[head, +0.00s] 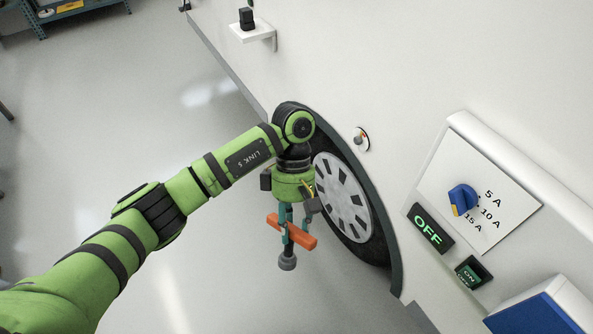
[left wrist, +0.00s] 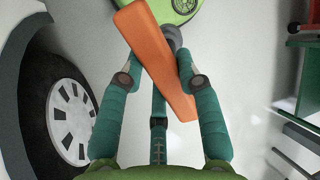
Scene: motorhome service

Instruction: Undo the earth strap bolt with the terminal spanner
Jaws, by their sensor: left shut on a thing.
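My left gripper (head: 287,222) is shut on the terminal spanner (head: 301,236), which has an orange crossbar handle and a grey round socket end pointing down. The gripper hangs in front of the wheel, clear of the wall. A small round white fitting with a dark stud and a reddish part (head: 361,139) is on the wall above the wheel; I cannot tell whether it is the earth strap bolt. My right gripper is not in view.
The wheel (head: 343,196) sits in a dark arch. A white bracket (head: 255,33) with a black block juts out up the wall. At right are a blue amp selector knob (head: 462,199), an OFF display (head: 430,229), a green switch (head: 473,272) and a blue-and-white box (head: 541,310).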

